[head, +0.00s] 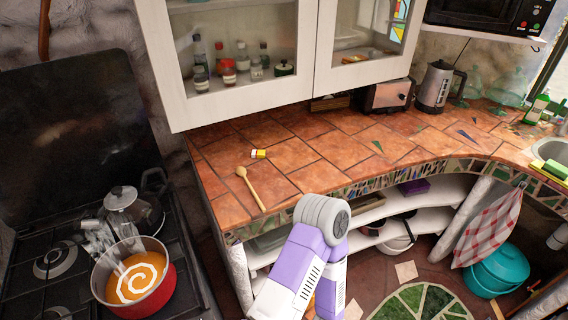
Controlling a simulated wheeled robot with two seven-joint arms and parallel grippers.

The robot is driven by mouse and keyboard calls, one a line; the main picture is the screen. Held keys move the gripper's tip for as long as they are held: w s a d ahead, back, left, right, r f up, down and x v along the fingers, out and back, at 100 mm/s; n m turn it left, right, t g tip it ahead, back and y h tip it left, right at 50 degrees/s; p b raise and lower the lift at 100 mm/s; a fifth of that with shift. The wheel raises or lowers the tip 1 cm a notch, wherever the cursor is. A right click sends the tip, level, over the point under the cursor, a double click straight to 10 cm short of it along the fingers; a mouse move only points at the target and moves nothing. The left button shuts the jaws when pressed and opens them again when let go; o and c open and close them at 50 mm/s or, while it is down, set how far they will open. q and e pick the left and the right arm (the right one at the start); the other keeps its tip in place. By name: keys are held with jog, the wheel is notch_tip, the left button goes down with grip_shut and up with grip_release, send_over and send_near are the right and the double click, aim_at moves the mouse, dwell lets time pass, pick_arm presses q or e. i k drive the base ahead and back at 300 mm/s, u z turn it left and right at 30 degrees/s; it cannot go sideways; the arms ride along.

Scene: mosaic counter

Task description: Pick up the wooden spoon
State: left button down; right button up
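The wooden spoon (250,187) lies on the terracotta-tiled counter (318,178), near its left end. Its round bowl points to the back and its handle runs toward the front edge. One of my purple and white arms rises from the bottom middle, with its grey joint just in front of the counter edge, right of the spoon. Neither gripper can be made out in the head view. Nothing touches the spoon.
White wall cabinets (320,82) overhang the counter's back. A stove at left holds a red pot (158,301) of orange soup and a kettle (122,198). Counter right of the spoon is clear.

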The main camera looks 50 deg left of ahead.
aim_at(240, 172)
jog(key=i, duration=1.05)
jog(key=u, duration=2.25)
